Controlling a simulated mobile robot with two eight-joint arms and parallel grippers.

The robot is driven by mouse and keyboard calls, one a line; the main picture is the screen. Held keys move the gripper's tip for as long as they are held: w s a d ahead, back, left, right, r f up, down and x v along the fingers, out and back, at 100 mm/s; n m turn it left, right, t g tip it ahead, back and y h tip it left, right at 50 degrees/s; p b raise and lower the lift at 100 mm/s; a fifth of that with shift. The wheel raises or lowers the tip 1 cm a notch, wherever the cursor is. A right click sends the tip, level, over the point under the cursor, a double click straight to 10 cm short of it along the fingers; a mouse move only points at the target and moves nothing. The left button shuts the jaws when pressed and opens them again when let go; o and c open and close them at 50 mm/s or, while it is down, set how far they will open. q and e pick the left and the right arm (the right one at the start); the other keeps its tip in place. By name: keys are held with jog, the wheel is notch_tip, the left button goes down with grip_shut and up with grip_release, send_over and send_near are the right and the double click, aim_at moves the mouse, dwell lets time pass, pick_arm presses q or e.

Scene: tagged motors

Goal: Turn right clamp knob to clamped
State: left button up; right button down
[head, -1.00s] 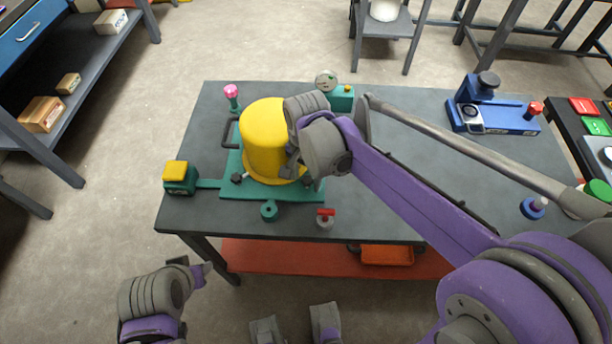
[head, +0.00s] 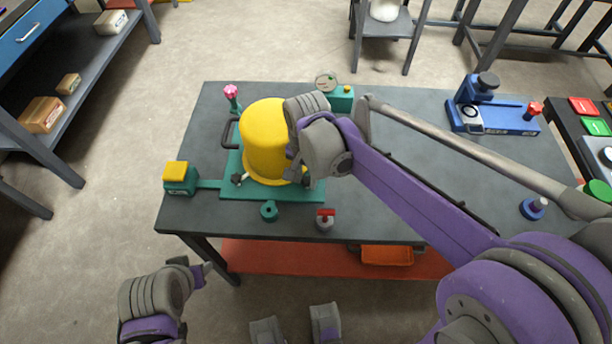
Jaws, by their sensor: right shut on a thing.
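A yellow motor housing (head: 264,140) stands upright on a green fixture plate (head: 270,192) on the dark table. A small dark clamp knob (head: 238,180) with a pale mark shows at the plate's front left. My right gripper (head: 299,172) reaches down at the housing's right side, over the plate's right part. It is shut on the right clamp knob, which is mostly hidden behind the gripper and wrist. My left gripper (head: 190,268) is in front of the table at the lower left, away from the fixture; its jaw opening is unclear.
A yellow-topped block (head: 178,178) sits left of the plate. A pink-topped post (head: 232,96) and a round gauge (head: 327,82) stand behind it. A red-handled part (head: 325,218) stands at the table's front. A blue device (head: 495,117) stands at the right back.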

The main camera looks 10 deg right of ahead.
jog(key=n, duration=0.4)
jog(key=shift+d, duration=0.1)
jog(key=n, duration=0.4)
jog(key=shift+s+d+n+p, duration=0.1)
jog(key=shift+d+n+p, duration=0.05)
jog(key=shift+n+p, duration=0.25)
jog(key=n, duration=0.4)
jog(key=shift+d, duration=0.1)
jog(key=shift+d+n, duration=0.1)
jog(key=shift+n, duration=1.9)
jog(key=c, duration=0.6)
grip_release()
jog(key=shift+o, duration=0.2)
notch_tip(320, 180, up, 11)
jog(key=p, duration=0.1)
